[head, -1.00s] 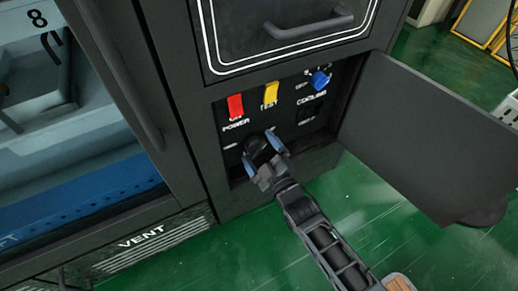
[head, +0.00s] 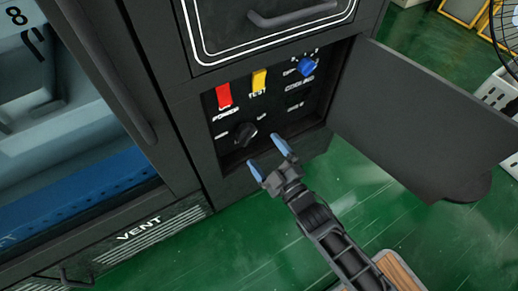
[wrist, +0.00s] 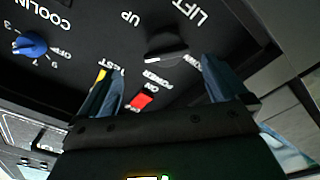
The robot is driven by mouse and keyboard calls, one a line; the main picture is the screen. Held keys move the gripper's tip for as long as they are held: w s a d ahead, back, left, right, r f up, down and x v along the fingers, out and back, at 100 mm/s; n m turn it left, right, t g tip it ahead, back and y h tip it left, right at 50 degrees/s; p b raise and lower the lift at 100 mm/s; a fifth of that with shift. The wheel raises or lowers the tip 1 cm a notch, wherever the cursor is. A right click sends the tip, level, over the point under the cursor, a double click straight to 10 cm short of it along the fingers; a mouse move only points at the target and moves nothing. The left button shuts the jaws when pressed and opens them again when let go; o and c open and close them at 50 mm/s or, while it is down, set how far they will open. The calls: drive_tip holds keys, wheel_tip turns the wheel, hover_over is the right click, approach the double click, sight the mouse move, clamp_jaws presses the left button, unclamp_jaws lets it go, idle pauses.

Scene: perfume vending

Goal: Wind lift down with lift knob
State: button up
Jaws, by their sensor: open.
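The lift knob (head: 245,133) is a round black knob at the lower left of the recessed control panel, under the red power switch. In the wrist view the lift knob (wrist: 167,45) sits beyond the fingertips, with "LIFT" and "UP" printed near it; the other label is partly hidden by a finger. My gripper (head: 270,158) is open and empty, below and to the right of the knob and apart from it. Its two blue fingers also show in the wrist view (wrist: 160,85).
The panel also holds a red power switch (head: 223,95), a yellow test switch (head: 259,80) and a blue cooling knob (head: 308,66). An open dark door (head: 410,120) stands at right. A drawer handle (head: 293,14) is above. Green floor (head: 270,240) is clear below.

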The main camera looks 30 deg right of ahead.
sight(249, 140)
drive_tip(key=shift+w+a+r+n+t+y+b, duration=0.1)
drive_tip(key=shift+w+a+n+t+y+b, duration=0.1)
drive_tip(key=shift+w+n+y+b, duration=0.75)
drive_tip(key=shift+w+a+f+n+t+y+b, duration=0.1)
drive_tip(key=shift+w+a+n+t+y+b, duration=0.15)
drive_tip(key=shift+w+n+y, duration=0.75)
drive_tip(key=shift+w+a+r+n+t+y+b, duration=0.15)
drive_tip(key=shift+w+n+y+b, duration=0.2)
drive_tip(key=shift+w+y+b, duration=1.05)
drive_tip(key=shift+w+h+p, duration=0.35)
drive_tip(key=shift+w+p, duration=0.1)
drive_tip(key=shift+p, duration=0.25)
drive_tip(key=c, duration=1)
drive_tip(key=shift+f+m+b, duration=0.2)
drive_tip(key=shift+m+b, duration=0.1)
drive_tip(key=shift+m, duration=0.1)
drive_tip(key=shift+r+m+t+h, duration=0.1)
drive_tip(key=shift+m+t+h, duration=0.2)
drive_tip(key=shift+m, duration=0.1)
